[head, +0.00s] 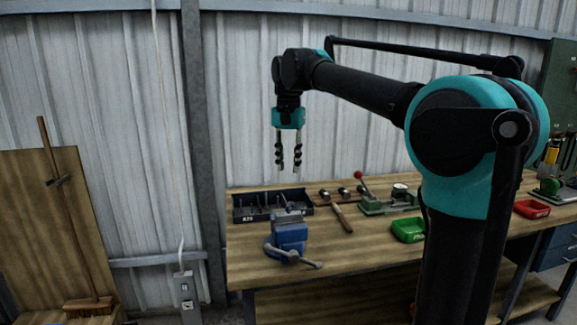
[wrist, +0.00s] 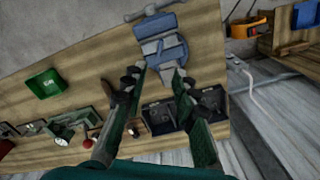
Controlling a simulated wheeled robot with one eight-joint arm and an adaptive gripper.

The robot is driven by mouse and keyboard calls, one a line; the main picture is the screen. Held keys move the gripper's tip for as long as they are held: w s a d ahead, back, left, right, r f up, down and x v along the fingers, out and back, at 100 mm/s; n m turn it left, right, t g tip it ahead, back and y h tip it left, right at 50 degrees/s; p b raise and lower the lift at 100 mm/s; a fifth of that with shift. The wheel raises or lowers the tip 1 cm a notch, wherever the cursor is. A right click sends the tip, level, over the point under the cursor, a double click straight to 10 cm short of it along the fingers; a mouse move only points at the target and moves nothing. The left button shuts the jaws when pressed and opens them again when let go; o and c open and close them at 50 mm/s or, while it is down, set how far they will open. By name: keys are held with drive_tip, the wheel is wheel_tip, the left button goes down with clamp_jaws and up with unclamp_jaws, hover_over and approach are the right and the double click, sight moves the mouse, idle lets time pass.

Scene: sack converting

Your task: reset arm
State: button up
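My gripper (head: 288,160) hangs from the teal wrist in the head view, pointing down in the air above the back left of the workbench. Its two fingers are apart with nothing between them. In the wrist view my gripper (wrist: 160,74) also shows open and empty, with the blue vise (wrist: 165,48) and the bench beyond its fingertips. My arm reaches across from the right in the head view and is raised well above the bench.
The wooden workbench (head: 330,255) bears a blue vise (head: 290,238), a black compartment tray (head: 240,213), a hammer (head: 342,218), a green press-like device (head: 385,206), a green bin (head: 407,231) and a red bin (head: 531,209). The corrugated wall stands behind.

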drive_tip(key=s+d+f+n+t, duration=0.1)
drive_tip(key=s+d+f, duration=0.1)
drive_tip(key=d+f, duration=0.65)
drive_tip(key=s+d+f+t, duration=0.1)
drive_tip(key=s+d+f, duration=0.35)
drive_tip(key=f, duration=0.75)
drive_tip(key=s+d+f+n+t, duration=0.1)
drive_tip(key=s+d+f, duration=0.4)
drive_tip(key=f, duration=0.3)
drive_tip(key=s+d+f+n+t, duration=0.1)
drive_tip(key=s+d+f, duration=0.4)
drive_tip(key=s+f, duration=0.3)
drive_tip(key=shift+d+f, duration=0.3)
drive_tip(key=shift+d, duration=0.05)
